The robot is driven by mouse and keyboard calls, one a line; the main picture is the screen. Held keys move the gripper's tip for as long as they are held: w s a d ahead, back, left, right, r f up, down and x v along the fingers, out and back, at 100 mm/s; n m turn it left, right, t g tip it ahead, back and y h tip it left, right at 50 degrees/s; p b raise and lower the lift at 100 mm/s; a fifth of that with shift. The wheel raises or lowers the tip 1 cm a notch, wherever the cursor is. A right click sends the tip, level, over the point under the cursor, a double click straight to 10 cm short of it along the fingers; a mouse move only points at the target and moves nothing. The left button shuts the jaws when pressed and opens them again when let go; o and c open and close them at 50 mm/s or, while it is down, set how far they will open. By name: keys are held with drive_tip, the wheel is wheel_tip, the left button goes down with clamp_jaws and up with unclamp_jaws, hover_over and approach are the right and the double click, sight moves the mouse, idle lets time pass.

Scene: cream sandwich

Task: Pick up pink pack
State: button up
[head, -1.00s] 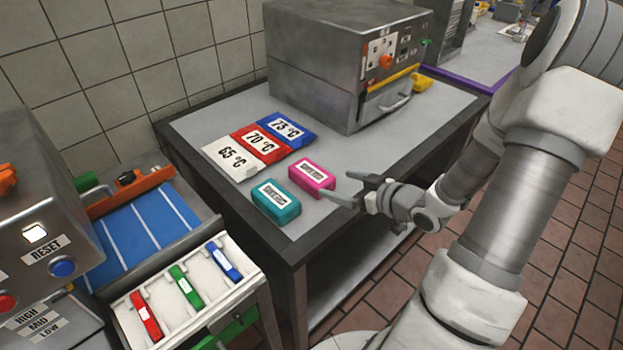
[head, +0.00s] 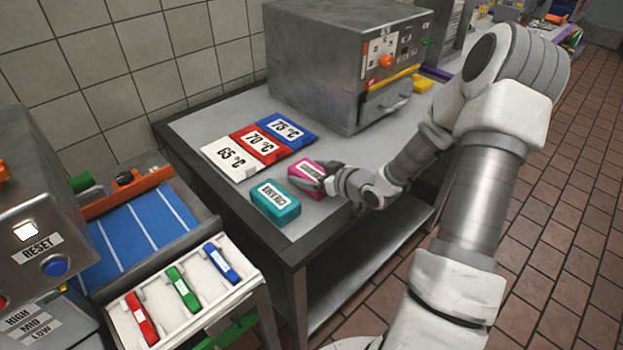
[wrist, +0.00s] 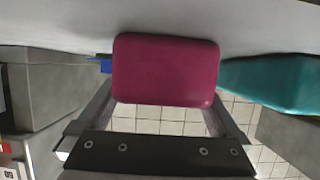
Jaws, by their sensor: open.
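The pink pack (head: 304,173) lies on the grey table, just behind and right of the teal pack (head: 276,203). My gripper (head: 322,181) is at the pink pack's right end, and its fingers are partly hidden in the head view. In the wrist view the pink pack (wrist: 166,69) fills the space ahead of my gripper (wrist: 162,108), with one open finger toward each side of it. I cannot tell whether the fingers touch it. The teal pack (wrist: 275,83) is close to the right finger in the wrist view.
White, red and blue temperature cards (head: 258,146) lie behind the packs. A metal machine (head: 345,65) stands at the back of the table (head: 222,112). A tray (head: 205,310) with red, green and blue clips is at the front left.

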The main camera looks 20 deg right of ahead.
drive_tip(key=c, duration=1.2)
drive_tip(key=shift+r, duration=0.15)
